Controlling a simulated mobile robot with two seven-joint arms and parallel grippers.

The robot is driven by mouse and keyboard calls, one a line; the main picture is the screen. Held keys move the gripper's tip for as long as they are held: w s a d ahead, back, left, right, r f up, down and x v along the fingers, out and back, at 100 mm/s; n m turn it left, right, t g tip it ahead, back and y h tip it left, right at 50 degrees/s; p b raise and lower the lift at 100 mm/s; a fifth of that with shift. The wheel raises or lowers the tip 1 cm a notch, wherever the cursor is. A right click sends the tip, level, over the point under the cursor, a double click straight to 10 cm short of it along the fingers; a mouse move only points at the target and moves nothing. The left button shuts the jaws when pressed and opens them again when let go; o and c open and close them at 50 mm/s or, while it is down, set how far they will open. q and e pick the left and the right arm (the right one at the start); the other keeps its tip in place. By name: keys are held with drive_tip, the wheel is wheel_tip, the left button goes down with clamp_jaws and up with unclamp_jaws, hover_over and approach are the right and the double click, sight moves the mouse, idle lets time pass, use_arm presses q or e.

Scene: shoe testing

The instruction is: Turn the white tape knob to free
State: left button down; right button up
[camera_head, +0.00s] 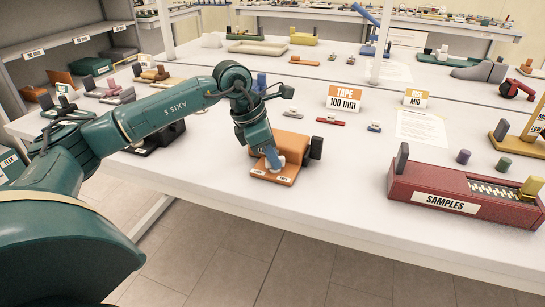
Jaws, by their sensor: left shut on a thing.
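The white tape knob (279,161) sits on an orange device (287,177) near the front edge of the white table. Small white labels show on the device's front face, too small to read surely. My left gripper (272,160) points down at the device and is shut on the knob, hiding part of it. A dark upright block stands at the device's right side. My right gripper is not in view.
A red SAMPLES box (463,199) stands at the right front. A TAPE 100 mm sign (344,99) and a MID sign (415,98) stand behind. A black device (157,138) lies left of the orange one. Table between device and SAMPLES box is clear.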

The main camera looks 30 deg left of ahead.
use_arm(q)
drive_tip(key=m+g, duration=0.1)
drive_tip(key=m, duration=0.2)
drive_tip(key=m+h, duration=0.1)
drive_tip(key=m, duration=0.1)
drive_tip(key=shift+w+m+g, duration=0.15)
drive_tip(key=shift+m+g, duration=0.25)
idle(0.4)
drive_tip(key=c, duration=1.5)
unclamp_jaws()
drive_tip(key=shift+o, duration=0.2)
drive_tip(key=v, duration=1.3)
drive_tip(key=shift+r, duration=0.1)
